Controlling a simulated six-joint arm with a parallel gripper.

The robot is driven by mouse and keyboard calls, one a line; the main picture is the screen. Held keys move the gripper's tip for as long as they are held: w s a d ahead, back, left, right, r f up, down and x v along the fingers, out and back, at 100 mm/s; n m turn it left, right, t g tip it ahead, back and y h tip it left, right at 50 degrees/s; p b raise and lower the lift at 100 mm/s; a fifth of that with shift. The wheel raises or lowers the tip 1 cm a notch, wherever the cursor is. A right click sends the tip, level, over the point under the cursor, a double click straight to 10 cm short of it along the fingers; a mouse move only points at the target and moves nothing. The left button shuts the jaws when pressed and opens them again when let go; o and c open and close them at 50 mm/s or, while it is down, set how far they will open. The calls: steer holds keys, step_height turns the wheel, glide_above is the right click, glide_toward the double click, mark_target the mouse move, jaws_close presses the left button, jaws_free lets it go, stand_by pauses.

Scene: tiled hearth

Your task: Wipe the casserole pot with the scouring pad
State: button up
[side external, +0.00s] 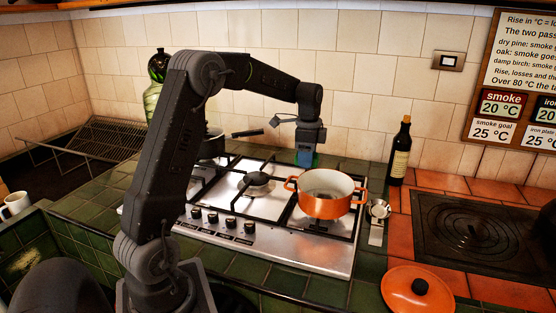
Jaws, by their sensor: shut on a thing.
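The orange casserole pot (318,207) stands upright and uncovered on the right side of the gas hob; its pale inside shows. My gripper (306,152) is above the back of the hob, behind and slightly left of the pot, pointing down. It is shut on the scouring pad (305,158), a small blue and green piece low between the fingers. The pad appears apart from the pot in this view; its exact height above the hob is hard to tell.
An orange lid (417,290) lies at front right. A dark bottle (400,152) stands behind the pot to the right. A small metal utensil (378,212) is beside the pot. A dark pan (212,146) and green glass bottle (152,98) are at back left. A black iron plate (470,228) lies right.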

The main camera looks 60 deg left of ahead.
steer(key=shift+w+d+f, duration=0.2)
steer(key=shift+w+f, duration=0.45)
steer(key=shift+f, duration=1.4)
steer(key=shift+w+d+f, duration=0.25)
steer(key=shift+w+f, duration=0.4)
steer(key=shift+f, duration=1.45)
steer(key=shift+w+d+f, duration=0.2)
steer(key=shift+w+f, duration=0.45)
steer(key=shift+f, duration=1.4)
steer(key=shift+w+d+f, duration=0.25)
steer(key=shift+w+f, duration=0.05)
steer(key=shift+f, duration=0.4)
steer(key=shift+w+d, duration=1.05)
steer(key=shift+d, duration=0.05)
steer(key=s+a, duration=0.2)
steer(key=a, duration=0.1)
steer(key=shift+s, duration=0.35)
steer(key=shift+w+a, duration=0.5)
steer(key=shift+w, duration=0.15)
steer(key=shift+w+d, duration=1.2)
steer(key=shift+d, duration=0.1)
steer(key=shift+s+a, duration=1.2)
steer(key=shift+s+r, duration=0.1)
steer(key=shift+r, duration=0.1)
step_height(320, 180, up, 8)
